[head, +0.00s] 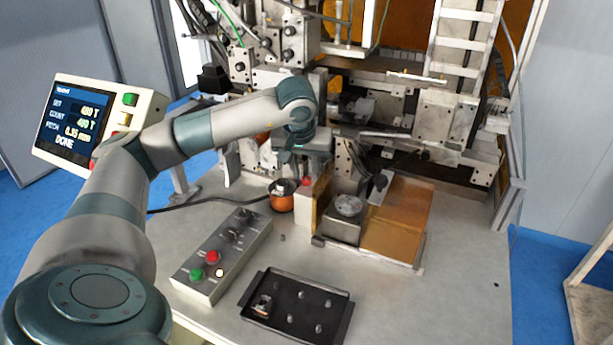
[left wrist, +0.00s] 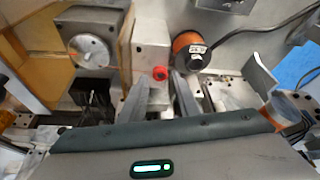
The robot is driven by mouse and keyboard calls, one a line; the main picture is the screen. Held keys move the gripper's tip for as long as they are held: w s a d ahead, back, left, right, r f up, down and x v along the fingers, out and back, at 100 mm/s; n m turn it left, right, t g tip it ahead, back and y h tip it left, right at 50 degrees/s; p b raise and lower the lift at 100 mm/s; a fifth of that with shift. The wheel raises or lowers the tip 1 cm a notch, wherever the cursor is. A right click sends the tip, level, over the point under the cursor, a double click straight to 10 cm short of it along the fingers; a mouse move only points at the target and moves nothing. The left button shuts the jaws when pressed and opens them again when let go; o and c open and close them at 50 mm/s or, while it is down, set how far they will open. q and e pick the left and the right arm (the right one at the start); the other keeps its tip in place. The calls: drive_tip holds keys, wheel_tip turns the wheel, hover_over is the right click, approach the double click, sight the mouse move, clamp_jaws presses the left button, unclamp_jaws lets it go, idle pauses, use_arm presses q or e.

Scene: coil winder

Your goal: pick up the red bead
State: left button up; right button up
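The red bead (head: 307,181) is small and sits at a pale block (head: 306,207) beside the winder. It also shows in the left wrist view (left wrist: 160,73), near the edge of the pale block. My left gripper (left wrist: 161,84) is open and empty. Its two fingers stand apart, with the bead showing just beyond the gap between their tips. In the head view my left gripper (head: 303,158) hangs above the bead, its fingers hard to make out against the machine. My right gripper is not in view.
A copper wire spool (head: 282,200) stands close to the block. A metal block with a round disc (head: 346,213) and the winder's arms crowd the other side. A button box (head: 222,258) and a black tray (head: 262,335) with small parts lie in front.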

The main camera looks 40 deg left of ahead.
sight(306, 180)
use_arm(q)
drive_tip(key=shift+x, duration=0.95)
clamp_jaws()
drive_tip(key=shift+r, duration=0.45)
wheel_tip(306, 180, up, 9)
drive_tip(key=b, duration=0.2)
drive_tip(key=shift+b, duration=0.35)
